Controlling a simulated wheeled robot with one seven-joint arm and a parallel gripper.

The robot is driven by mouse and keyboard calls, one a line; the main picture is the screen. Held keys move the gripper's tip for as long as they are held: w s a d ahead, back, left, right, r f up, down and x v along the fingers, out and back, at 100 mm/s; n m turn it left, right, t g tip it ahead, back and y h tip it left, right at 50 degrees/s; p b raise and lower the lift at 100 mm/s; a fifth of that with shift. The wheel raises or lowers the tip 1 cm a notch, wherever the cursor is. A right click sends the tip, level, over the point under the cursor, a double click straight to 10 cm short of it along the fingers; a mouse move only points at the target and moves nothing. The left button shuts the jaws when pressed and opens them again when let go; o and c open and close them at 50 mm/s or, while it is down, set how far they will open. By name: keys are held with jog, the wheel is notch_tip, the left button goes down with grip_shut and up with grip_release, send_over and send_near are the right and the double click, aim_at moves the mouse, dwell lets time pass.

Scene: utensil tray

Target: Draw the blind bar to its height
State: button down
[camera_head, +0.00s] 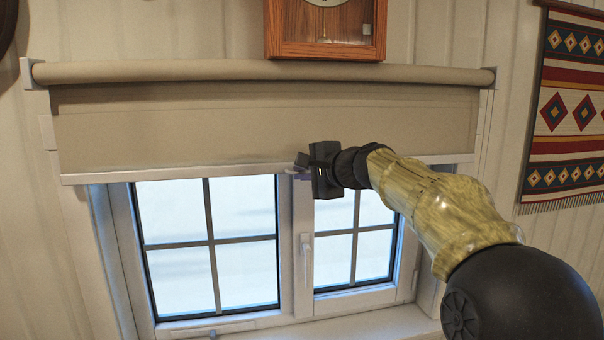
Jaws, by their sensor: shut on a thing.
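A beige roller blind (180,128) hangs from a roll (250,71) above the window and covers its top part. The white blind bar (200,173) runs along the blind's lower edge, just above the panes, nearly level in the picture. My gripper (303,162) is at the middle of the bar, shut on it. The dark gripper body hides part of the bar, and the fingertips are small and partly hidden. The blind's cloth looks flat.
The white window (296,255) below has two sashes and a handle (305,256). A wooden clock (325,28) hangs just above the roll. A patterned wall hanging (570,110) is at the right. A sill (370,325) runs below the window.

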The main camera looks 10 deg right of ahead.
notch_tip(320, 180, down, 24)
jog(key=b, duration=2.3)
jog(key=shift+a, duration=0.15)
jog(key=c, duration=1.8)
grip_release()
jog(key=shift+w+a, duration=0.1)
jog(key=shift+a, duration=0.05)
jog(key=shift+c, duration=0.2)
jog(key=shift+w+f, duration=0.1)
